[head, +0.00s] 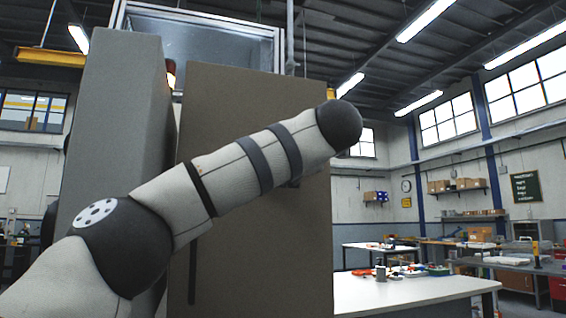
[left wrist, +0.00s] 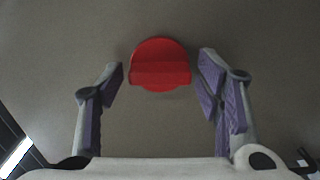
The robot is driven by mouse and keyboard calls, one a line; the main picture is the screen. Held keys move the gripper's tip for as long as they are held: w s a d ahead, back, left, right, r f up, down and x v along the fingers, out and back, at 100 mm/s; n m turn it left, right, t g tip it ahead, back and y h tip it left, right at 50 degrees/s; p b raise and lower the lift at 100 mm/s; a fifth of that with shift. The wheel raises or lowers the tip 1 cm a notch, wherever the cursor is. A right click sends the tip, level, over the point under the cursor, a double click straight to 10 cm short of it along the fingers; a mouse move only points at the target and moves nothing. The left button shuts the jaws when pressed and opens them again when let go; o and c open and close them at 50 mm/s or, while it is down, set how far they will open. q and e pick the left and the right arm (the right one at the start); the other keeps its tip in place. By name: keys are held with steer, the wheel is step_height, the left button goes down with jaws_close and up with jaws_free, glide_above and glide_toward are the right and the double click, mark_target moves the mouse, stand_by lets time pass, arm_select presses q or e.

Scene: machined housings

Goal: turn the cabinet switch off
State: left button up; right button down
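The cabinet (head: 265,110) is a tall grey-brown box that fills the middle of the head view. My left arm reaches across its front, and its far end hides part of the face. The switch (left wrist: 160,64) is a round red knob with a raised bar across it, on a plain grey-brown panel in the left wrist view. The bar lies about level in that picture. My left gripper (left wrist: 160,75) is open, with one purple-padded finger on each side of the knob and a gap to both. The switch is hidden in the head view. My right gripper is not in view.
A white table (head: 405,292) stands right of the cabinet. A second table (head: 380,250) with small items is farther back. A grey workbench (head: 520,266) is at the far right. A dark vertical handle or slot (head: 192,270) marks the cabinet front, below my arm.

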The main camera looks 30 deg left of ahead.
arm_select(q)
steer(key=c, duration=0.7)
steer(key=n, duration=1.7)
steer(key=shift+n, duration=0.6)
steer(key=o, duration=1.1)
